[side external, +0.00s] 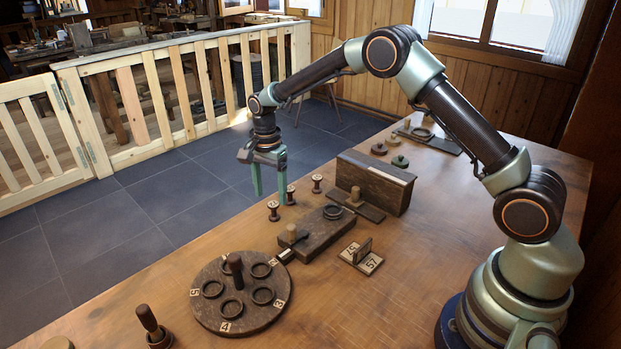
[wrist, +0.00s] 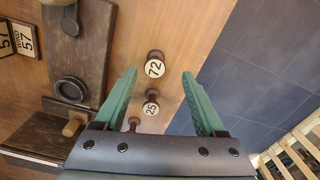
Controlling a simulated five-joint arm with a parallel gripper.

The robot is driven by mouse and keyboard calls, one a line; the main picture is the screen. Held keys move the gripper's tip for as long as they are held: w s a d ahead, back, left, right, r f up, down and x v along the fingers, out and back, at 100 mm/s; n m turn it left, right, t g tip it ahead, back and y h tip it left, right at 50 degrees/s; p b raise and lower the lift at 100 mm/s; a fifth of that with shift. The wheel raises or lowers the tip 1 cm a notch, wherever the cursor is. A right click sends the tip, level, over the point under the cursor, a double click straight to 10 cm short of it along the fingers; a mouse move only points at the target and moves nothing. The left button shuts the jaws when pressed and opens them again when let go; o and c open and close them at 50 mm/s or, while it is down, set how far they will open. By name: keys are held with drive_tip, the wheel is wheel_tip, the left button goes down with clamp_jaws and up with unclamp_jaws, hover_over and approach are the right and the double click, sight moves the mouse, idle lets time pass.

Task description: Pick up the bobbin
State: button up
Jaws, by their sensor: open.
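Three small turned bobbins stand upright in a loose row near the table's far edge. The one labelled 72 (side external: 273,210) also shows in the wrist view (wrist: 155,67), near the line between my fingertips. The one labelled 25 (side external: 290,194) shows between my fingers in the wrist view (wrist: 152,103). The third (side external: 316,183) is partly hidden by my gripper's body in the wrist view (wrist: 134,124), its label unreadable. My gripper (side external: 269,194) points down with its green fingers apart, and nothing is held. In the wrist view its fingertips (wrist: 159,73) spread to either side of the bobbins.
A dark block with a peg and ring (side external: 312,238) lies beside the bobbins. A tall wooden box (side external: 377,182) stands to the right. A round board with several rings (side external: 210,311) is at front left. Number cards (side external: 369,264) lie nearby. Beyond the table edge is tiled floor.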

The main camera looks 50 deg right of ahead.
sight(273, 204)
drive_tip(key=f, duration=0.5)
drive_tip(key=shift+s+f, duration=0.1)
drive_tip(key=shift+s, duration=0.3)
clamp_jaws()
